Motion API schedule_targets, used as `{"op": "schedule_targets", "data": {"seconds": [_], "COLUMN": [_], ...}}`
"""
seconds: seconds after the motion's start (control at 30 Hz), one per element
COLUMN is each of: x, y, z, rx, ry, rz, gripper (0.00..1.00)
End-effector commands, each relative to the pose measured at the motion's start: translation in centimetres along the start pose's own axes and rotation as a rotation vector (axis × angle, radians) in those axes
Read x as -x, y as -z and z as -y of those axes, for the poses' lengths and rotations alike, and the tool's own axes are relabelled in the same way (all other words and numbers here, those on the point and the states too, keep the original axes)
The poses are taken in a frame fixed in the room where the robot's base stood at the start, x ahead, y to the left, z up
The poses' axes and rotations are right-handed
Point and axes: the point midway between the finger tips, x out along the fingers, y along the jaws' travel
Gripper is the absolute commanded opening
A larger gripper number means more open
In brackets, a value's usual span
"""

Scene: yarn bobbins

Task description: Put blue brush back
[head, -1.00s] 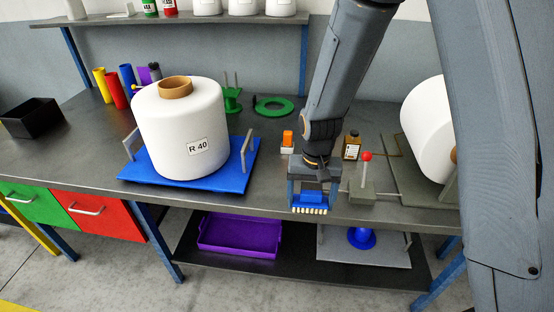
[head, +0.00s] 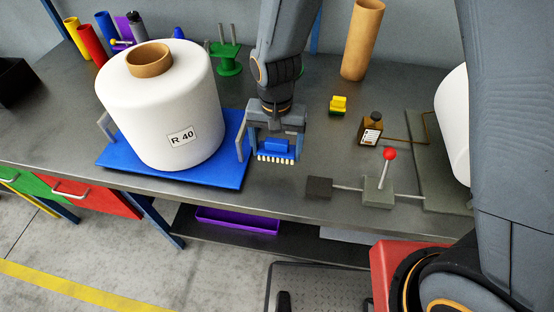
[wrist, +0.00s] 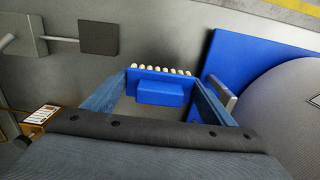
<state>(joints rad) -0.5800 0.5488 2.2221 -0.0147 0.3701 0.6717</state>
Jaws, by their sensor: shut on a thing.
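The blue brush (head: 278,148) with pale bristles is held in my gripper (head: 277,138). My gripper is shut on its blue block, with the bristles facing the front edge of the table in the head view. The brush also shows in the wrist view (wrist: 160,88), between the two blue fingers. In the head view it appears just right of the blue platform (head: 170,172) and its grey handle (head: 243,140). I cannot tell whether the bristles touch the table. A yellow brush-like block (head: 338,105) stands behind and to the right.
A large white bobbin (head: 165,110) labelled R 40 stands on the blue platform. A lever with a red knob (head: 389,154) and a dark square block (head: 318,188) lie right of my gripper. Bare tabletop lies between.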

Motion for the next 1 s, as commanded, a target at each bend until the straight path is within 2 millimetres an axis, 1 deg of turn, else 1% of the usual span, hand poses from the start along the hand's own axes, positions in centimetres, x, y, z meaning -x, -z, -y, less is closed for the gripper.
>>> {"op": "schedule_targets", "data": {"seconds": [0.1,0.37,0.5,0.6,0.73,1.0], "x": [-1.4,-3.1,-4.9,-5.8,-6.4,-6.5], "y": [-0.1,0.0,-0.1,0.0,0.0,0.1], "z": [-0.1,0.0,-0.1,0.0,0.0,0.0], "rx": [0.0,0.0,0.0,0.001,0.001,0.0], "ry": [-0.001,-0.001,-0.002,-0.001,0.001,0.001], "rz": [0.001,0.001,0.002,0.001,-0.001,-0.001], "gripper": [0.57,0.57,0.57,0.57,0.57,0.57]}}
